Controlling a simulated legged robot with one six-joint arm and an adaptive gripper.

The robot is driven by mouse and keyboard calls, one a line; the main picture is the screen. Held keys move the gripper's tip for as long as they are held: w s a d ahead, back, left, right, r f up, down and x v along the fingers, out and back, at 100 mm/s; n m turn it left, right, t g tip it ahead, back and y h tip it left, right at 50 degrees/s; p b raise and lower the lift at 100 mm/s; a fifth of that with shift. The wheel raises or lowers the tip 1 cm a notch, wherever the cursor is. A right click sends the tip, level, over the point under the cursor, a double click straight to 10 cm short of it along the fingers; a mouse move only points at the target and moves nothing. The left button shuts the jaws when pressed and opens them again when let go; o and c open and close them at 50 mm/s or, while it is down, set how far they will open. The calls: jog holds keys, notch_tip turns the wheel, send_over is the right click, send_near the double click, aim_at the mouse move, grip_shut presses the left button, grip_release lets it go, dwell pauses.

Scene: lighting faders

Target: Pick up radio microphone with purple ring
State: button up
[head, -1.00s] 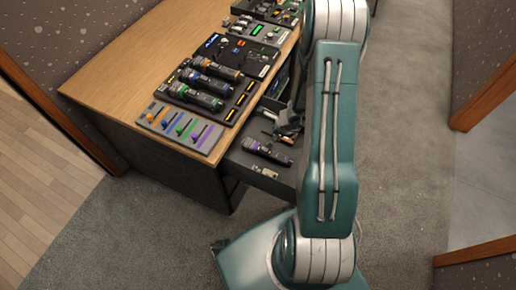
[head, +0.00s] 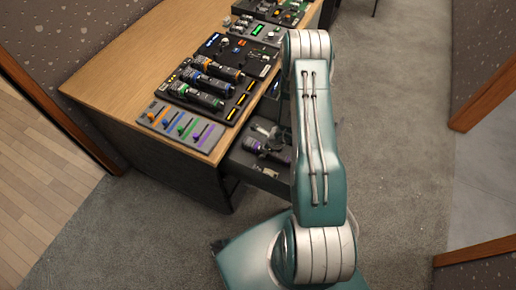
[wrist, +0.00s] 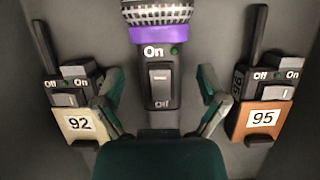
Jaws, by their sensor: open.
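The radio microphone with the purple ring (wrist: 161,34) lies in the open drawer, its mesh head at the top of the wrist view and its body marked On and Off with a switch. In the head view it shows only partly in the drawer (head: 240,164), beside my arm. My gripper (wrist: 160,80) is open, with one finger on each side of the microphone's body. Gaps show between the fingers and the body. The lower end of the microphone is hidden behind my gripper's palm.
Two small radio packs lie either side of the microphone, one labelled 92 (wrist: 80,123) on the left and one labelled 95 (wrist: 262,119) on the right, close to my fingers. On the desk (head: 120,78) are several microphones in a dark tray and a fader panel (head: 180,126).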

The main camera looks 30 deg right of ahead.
jog(key=shift+w+f, duration=0.15)
jog(key=shift+f, duration=0.35)
grip_shut()
jog(key=shift+r, duration=0.15)
